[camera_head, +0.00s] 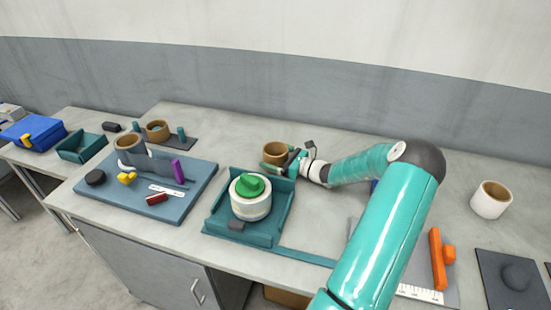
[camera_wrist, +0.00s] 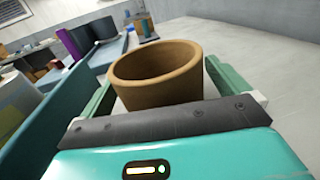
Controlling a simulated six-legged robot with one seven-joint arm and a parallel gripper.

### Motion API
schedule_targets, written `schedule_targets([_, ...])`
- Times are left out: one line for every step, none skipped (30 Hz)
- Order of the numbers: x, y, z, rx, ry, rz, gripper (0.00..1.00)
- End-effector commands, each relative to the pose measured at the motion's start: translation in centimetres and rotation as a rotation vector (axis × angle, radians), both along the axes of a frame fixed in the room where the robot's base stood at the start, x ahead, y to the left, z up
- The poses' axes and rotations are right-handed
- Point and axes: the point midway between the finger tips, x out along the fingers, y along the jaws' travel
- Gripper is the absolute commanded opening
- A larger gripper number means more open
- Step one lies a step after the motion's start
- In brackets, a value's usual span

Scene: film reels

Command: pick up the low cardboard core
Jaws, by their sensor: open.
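A short brown cardboard core (camera_head: 272,157) stands upright behind the teal tray on the grey bench. In the wrist view the core (camera_wrist: 158,94) fills the middle, its open top showing. My gripper (camera_head: 287,160) is at the core from the right. Its green fingers lie one on each side of the core in the wrist view, open. The core's lower part is hidden behind my gripper's dark front edge, and I cannot tell whether either finger touches it.
The teal tray (camera_head: 213,222) holds a white reel with a green top (camera_head: 250,187). A blue-grey board (camera_head: 190,210) with several small items lies left. Another brown ring (camera_head: 157,131) stands at the back left. A white core (camera_head: 491,203) stands far right. Bench behind the core is clear.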

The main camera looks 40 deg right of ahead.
Motion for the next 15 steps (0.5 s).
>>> schedule_targets([-0.04, -0.02, 0.00, 0.000, 0.000, 0.000, 1.00])
schedule_targets([-0.05, -0.02, 0.00, 0.000, 0.000, 0.000, 1.00])
schedule_targets([-0.05, -0.02, 0.00, 0.000, 0.000, 0.000, 0.98])
schedule_targets([-0.05, -0.03, 0.00, 0.000, 0.000, 0.000, 0.92])
schedule_targets([-0.05, -0.03, 0.01, 0.000, 0.000, 0.000, 0.86])
schedule_targets([-0.06, -0.03, 0.01, 0.000, 0.000, 0.000, 0.78])
schedule_targets([-0.06, -0.03, 0.01, 0.000, 0.000, 0.000, 0.72])
schedule_targets([-0.06, -0.03, 0.01, 0.000, 0.000, 0.000, 0.67])
schedule_targets([-0.06, -0.03, 0.01, 0.000, 0.000, 0.000, 0.59])
schedule_targets([-0.07, -0.03, 0.01, 0.000, 0.000, 0.000, 0.56])
schedule_targets([-0.07, -0.03, 0.02, 0.000, 0.000, 0.000, 0.56])
schedule_targets([-0.07, -0.03, 0.02, 0.000, 0.000, 0.000, 0.56])
schedule_targets([-0.07, -0.03, 0.02, 0.000, 0.000, 0.000, 0.56])
schedule_targets([-0.07, -0.03, 0.02, 0.000, 0.000, 0.000, 0.56])
schedule_targets([-0.07, -0.03, 0.02, 0.000, 0.000, 0.000, 0.56])
